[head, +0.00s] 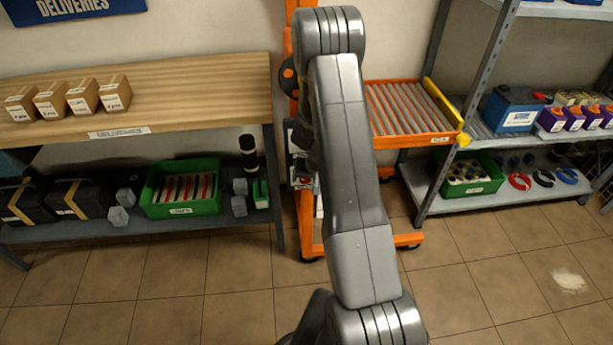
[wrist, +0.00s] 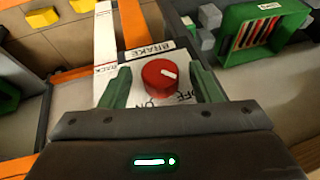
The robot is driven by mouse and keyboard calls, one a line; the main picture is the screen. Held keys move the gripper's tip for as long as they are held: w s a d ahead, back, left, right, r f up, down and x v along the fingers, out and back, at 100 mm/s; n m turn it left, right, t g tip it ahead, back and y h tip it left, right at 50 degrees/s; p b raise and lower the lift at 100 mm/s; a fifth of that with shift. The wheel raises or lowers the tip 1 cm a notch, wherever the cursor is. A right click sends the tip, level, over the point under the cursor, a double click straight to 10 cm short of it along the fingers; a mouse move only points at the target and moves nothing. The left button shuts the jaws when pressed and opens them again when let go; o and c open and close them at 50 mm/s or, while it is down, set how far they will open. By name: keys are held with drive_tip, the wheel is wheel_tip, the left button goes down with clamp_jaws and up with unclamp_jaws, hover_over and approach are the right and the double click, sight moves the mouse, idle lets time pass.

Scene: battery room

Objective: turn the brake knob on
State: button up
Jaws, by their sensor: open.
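The brake knob (wrist: 160,75) is round and red with a white pointer line, and shows in the wrist view. It sits on a white panel (wrist: 113,88) labelled BRAKE, with ON and OFF marks. The pointer is directed toward the right, on the side of the OFF text. My gripper (wrist: 160,82) is open, with one green finger on each side of the knob. I cannot tell whether the fingers touch it. In the head view my arm hides the knob and gripper; part of the orange lift frame (head: 305,215) shows behind it.
An orange roller tray (head: 410,108) is right of my arm. A wooden bench (head: 190,90) with small boxes (head: 115,93) stands left, a green crate (head: 180,207) on its lower shelf. A metal shelf (head: 490,207) with a blue battery (head: 515,108) stands right.

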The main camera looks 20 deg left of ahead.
drive_tip(key=c, duration=1)
